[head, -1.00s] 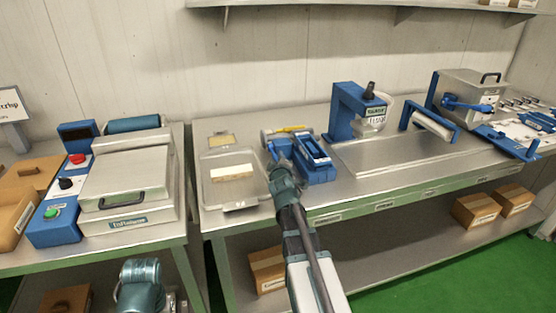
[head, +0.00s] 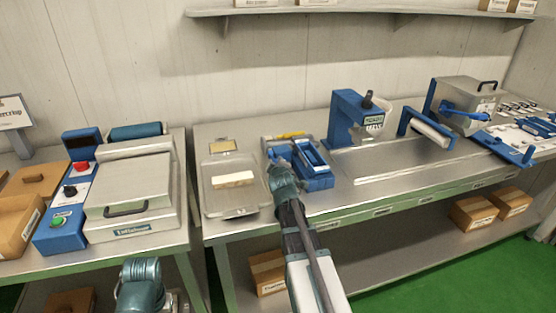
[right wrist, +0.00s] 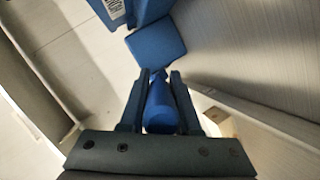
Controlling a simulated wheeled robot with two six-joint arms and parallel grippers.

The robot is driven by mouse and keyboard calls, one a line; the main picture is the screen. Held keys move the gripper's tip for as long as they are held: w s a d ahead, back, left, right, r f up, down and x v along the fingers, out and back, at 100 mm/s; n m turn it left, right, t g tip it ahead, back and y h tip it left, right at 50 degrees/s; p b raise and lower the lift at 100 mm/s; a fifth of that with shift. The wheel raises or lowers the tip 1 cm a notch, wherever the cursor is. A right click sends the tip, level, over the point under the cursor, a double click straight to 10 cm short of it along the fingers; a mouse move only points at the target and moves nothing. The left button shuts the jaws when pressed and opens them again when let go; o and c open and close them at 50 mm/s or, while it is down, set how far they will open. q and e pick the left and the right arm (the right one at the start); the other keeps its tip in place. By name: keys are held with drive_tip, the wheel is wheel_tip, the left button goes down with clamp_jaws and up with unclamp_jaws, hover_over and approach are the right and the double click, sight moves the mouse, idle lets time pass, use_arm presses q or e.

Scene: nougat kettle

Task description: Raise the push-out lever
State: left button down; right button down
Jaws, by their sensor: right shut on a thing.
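The push-out lever's blue handle (right wrist: 160,105) lies between the two dark fingers of my right gripper (right wrist: 158,100) in the right wrist view. The fingers are shut on it. The lever belongs to a blue bench device (head: 316,170) with a slotted top, standing right of a metal tray. In the head view my right gripper (head: 279,160) is at the left front of this device, and my wrist hides much of the lever. The lever's exact angle is hard to tell. My left gripper's fingers are not seen.
A metal tray (head: 214,204) with a pale block (head: 233,180) sits just left of the device. A blue stand with a cup (head: 376,124) and a roller frame (head: 430,128) stand farther right.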

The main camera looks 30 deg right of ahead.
drive_tip(key=r+g+p, duration=0.1)
drive_tip(key=p, duration=0.3)
drive_tip(key=w+r+g+y+p, duration=0.1)
drive_tip(key=r+g+p, duration=0.1)
drive_tip(key=p, duration=0.2)
drive_tip(key=shift+w+d+r+n+g, duration=0.1)
drive_tip(key=shift+r+n+g, duration=0.1)
drive_tip(key=shift+n+g, duration=0.1)
drive_tip(key=shift+w+r+g+y+p, duration=0.15)
drive_tip(key=shift+g+y+p, duration=0.4)
drive_tip(key=shift+p, duration=0.7)
drive_tip(key=c, duration=0.6)
unclamp_jaws()
drive_tip(key=p+v, duration=1)
drive_tip(key=v, duration=0.3)
drive_tip(key=shift+a+r, duration=0.25)
drive_tip(key=shift+a, duration=0.05)
